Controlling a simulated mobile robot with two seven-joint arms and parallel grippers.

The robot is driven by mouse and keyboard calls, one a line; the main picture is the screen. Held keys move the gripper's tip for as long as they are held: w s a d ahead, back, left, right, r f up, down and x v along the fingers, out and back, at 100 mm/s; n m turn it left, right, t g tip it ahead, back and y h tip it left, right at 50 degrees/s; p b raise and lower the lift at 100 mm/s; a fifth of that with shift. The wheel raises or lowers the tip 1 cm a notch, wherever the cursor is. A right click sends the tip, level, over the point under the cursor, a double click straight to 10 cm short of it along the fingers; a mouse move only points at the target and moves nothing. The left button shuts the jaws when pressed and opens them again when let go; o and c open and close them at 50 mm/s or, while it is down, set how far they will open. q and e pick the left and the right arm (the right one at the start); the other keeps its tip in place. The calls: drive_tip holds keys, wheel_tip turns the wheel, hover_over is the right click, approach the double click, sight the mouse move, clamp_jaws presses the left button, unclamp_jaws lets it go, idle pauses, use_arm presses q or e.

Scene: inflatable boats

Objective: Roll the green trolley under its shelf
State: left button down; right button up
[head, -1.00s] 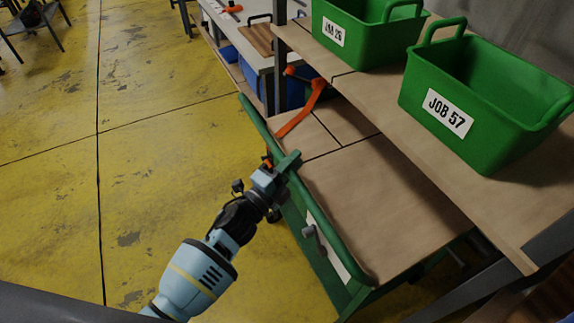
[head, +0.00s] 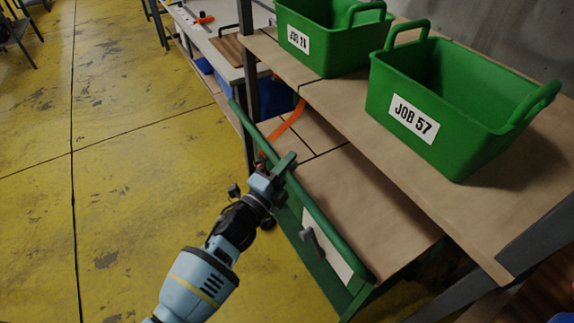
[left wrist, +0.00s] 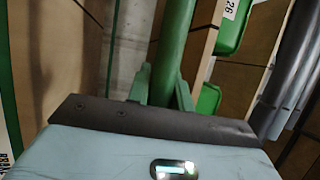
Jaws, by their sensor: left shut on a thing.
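The green trolley (head: 358,205) has a brown top, a green push rail and a white label on its side. Its far part is beneath the brown shelf (head: 470,225), while a strip of its top and the rail stick out on the near side. My left gripper (head: 280,170) is shut on the green rail. In the left wrist view the green rail (left wrist: 172,50) runs between the fingers (left wrist: 165,88). The shelf hides the far side of the trolley. My right gripper is not in view.
Green bins marked JOB 57 (head: 445,105) and JOB 26 (head: 325,42) stand on the shelf. An orange strip (head: 286,127) lies on the trolley top. A grey table (head: 212,40) stands beyond. The yellow floor (head: 140,170) at left is clear.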

use_arm(q)
drive_tip(key=c, duration=1.6)
unclamp_jaws()
drive_tip(key=shift+d+r, duration=0.1)
drive_tip(key=shift+d, duration=0.05)
drive_tip(key=o, duration=0.3)
drive_tip(key=shift+w+d, duration=0.1)
drive_tip(key=shift+w, duration=0.05)
drive_tip(key=shift+o, duration=0.2)
drive_tip(key=v, duration=0.8)
